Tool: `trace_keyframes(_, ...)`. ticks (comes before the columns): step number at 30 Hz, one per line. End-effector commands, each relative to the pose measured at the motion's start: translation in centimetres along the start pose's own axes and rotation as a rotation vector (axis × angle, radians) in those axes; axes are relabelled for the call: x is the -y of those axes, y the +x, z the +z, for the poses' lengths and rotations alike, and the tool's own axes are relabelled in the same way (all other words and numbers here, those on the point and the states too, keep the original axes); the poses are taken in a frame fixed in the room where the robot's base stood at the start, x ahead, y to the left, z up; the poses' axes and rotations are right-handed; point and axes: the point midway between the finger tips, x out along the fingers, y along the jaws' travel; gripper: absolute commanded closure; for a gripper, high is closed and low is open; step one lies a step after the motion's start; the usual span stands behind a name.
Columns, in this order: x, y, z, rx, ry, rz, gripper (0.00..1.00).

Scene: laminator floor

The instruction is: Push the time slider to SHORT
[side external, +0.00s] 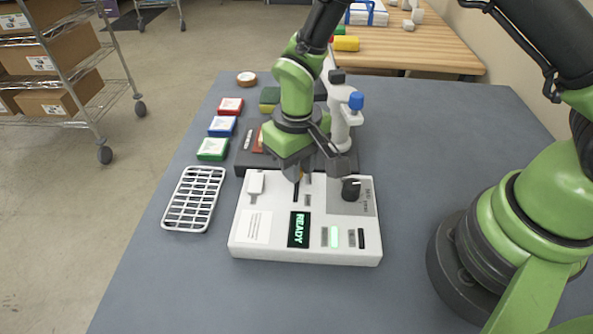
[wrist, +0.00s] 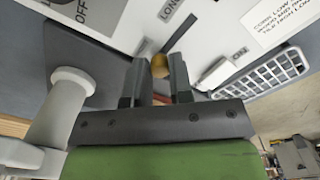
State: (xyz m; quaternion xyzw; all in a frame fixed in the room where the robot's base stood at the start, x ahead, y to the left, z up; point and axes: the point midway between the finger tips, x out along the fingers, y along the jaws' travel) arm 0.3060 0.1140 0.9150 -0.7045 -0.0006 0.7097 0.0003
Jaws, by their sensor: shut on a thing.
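The white control panel (side external: 305,218) lies on the grey table with a lit READY display (side external: 298,229). A dark slider slot (side external: 296,192) runs front to back in its upper part. My gripper (side external: 296,175) is low over the slot's rear end. In the wrist view my gripper (wrist: 157,72) is shut on the slider's brass-coloured knob (wrist: 160,66). A label reading LONG (wrist: 171,9) is printed beside the slot, toward the top of that view and apart from the knob. I see no SHORT label; the fingers cover the panel around the knob.
A black rotary knob (side external: 351,189) is right of the slot and a white switch (side external: 256,184) left of it. A white device (side external: 341,120) stands close behind. A wire rack (side external: 194,199) and coloured boxes (side external: 222,127) lie to the left. The table's front is clear.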

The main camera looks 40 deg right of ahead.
Motion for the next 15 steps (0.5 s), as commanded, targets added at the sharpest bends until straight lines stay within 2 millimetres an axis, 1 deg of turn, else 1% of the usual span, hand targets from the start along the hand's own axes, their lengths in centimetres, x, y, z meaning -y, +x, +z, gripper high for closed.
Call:
trace_keyframes(1, -0.33, -0.05, -0.40, -0.012, -0.001, 0.001, 1.00)
trace_keyframes(5, -0.40, -0.05, -0.47, -0.015, -0.002, 0.001, 1.00)
trace_keyframes(6, -0.41, -0.05, -0.48, -0.016, -0.002, 0.001, 0.72)
trace_keyframes(8, -0.40, -0.05, -0.46, -0.015, -0.001, 0.001, 0.59)
trace_keyframes(9, -0.38, -0.05, -0.43, -0.014, 0.000, 0.001, 0.54)
trace_keyframes(15, -0.30, -0.03, -0.31, -0.010, 0.000, 0.001, 0.54)
